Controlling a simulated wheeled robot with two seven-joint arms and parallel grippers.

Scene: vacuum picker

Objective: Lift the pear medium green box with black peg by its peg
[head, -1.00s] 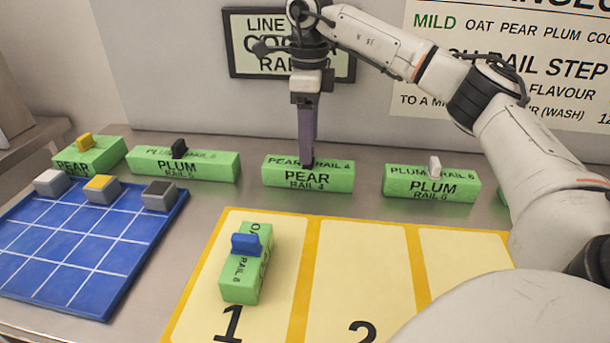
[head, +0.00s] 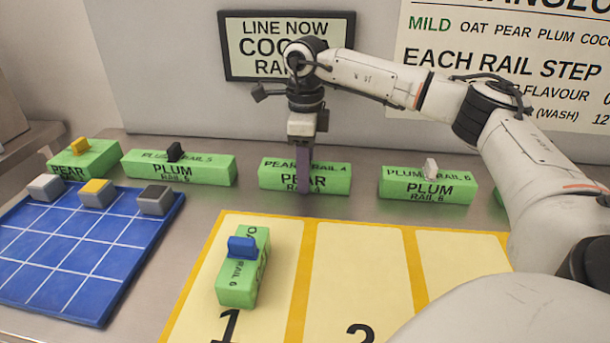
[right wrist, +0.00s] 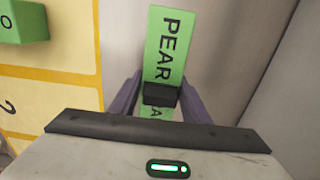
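The green pear box (head: 332,180), marked PEAR RAIL 4, stands in the back row on the steel table, under my right gripper (head: 304,186). In the head view a purple finger hangs in front of the box's face and hides its peg. In the right wrist view the box (right wrist: 163,45) lies below the gripper, and its black peg (right wrist: 160,94) sits between the two fingers (right wrist: 158,98). The fingers stand apart on either side of the peg, with small gaps seeming to show. My left gripper is not in view.
A plum box with a black peg (head: 180,170) stands left, another with a white peg (head: 428,188) right. A pear box with a yellow peg (head: 85,160) is far left. A box with a blue peg (head: 240,280) lies on yellow mat section 1. A blue grid tray (head: 70,255) is front left.

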